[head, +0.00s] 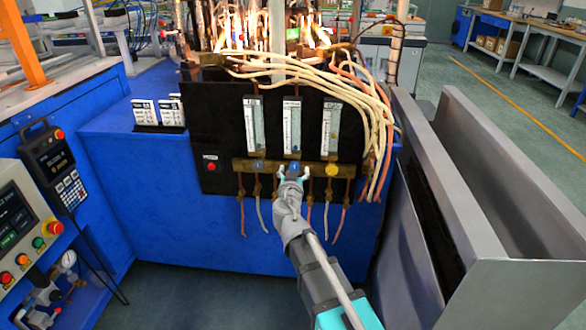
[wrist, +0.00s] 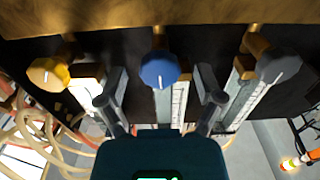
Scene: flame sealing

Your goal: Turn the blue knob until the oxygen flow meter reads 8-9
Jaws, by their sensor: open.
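The blue knob (wrist: 159,70) is the middle one of three on a brass bar. It carries a white pointer line. In the head view the blue knob (head: 294,167) sits below the middle flow meter (head: 292,126). The flow meter's reading is too small to tell, and I cannot tell which meter is for oxygen. My gripper (wrist: 161,77) is open, with one finger on each side of the blue knob and visible gaps between. In the head view my gripper (head: 294,174) reaches up to the middle knob from below.
A yellow knob (wrist: 48,74) and a grey knob (wrist: 279,65) flank the blue one. Two other flow meters (head: 254,123) (head: 330,128) stand on the black panel (head: 214,130). Pale hoses (head: 300,67) hang at the right, and flames burn above. A grey metal trough (head: 480,190) stands right.

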